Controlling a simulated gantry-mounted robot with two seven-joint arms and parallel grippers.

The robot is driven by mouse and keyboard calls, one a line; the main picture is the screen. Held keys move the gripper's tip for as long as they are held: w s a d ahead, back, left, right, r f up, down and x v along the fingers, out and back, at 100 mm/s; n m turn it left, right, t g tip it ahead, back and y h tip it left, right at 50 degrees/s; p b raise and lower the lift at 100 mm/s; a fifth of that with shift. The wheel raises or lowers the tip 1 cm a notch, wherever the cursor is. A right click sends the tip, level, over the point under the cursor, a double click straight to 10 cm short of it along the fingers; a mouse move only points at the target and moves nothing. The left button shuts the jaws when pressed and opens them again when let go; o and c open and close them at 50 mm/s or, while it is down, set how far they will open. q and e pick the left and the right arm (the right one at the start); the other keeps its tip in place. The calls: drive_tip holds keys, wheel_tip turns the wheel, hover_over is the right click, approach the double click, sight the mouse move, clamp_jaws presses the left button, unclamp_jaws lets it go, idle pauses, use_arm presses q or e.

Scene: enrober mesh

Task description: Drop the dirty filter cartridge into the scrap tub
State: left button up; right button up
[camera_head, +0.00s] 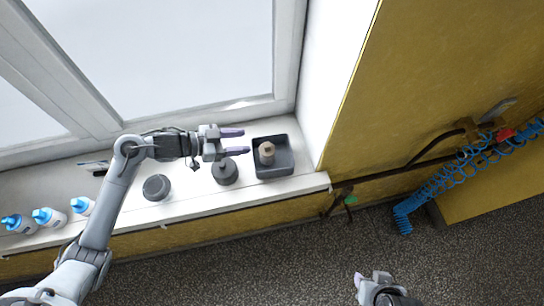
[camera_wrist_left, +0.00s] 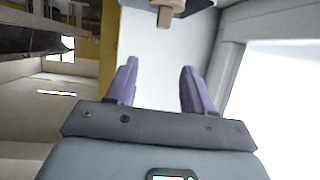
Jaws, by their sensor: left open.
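A tan-topped piece, which looks like the dirty filter cartridge (camera_head: 267,149), stands inside the dark grey scrap tub (camera_head: 287,168) on the sill. Its lower part is partly hidden by shade. My left gripper (camera_head: 238,141) is open and empty, just left of the tub, its purple fingers pointing toward it. In the left wrist view the open fingers (camera_wrist_left: 159,72) have nothing between them, and a tan stub (camera_wrist_left: 165,17) with dark material around it shows beyond them at the top edge. My right gripper (camera_head: 372,284) is low in the head view, away from the sill; its jaw gap is unclear.
A dark grey knobbed piece (camera_head: 225,173) stands on the sill below my left gripper. A dark round piece (camera_head: 157,187) lies farther left, and blue-capped bottles (camera_head: 48,217) stand at the left end. A yellow wall (camera_head: 430,80) and blue coiled hose (camera_head: 455,178) are right.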

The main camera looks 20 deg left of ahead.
use_arm(q)
drive_tip(key=shift+v, duration=1.9)
drive_tip(key=shift+s, duration=0.1)
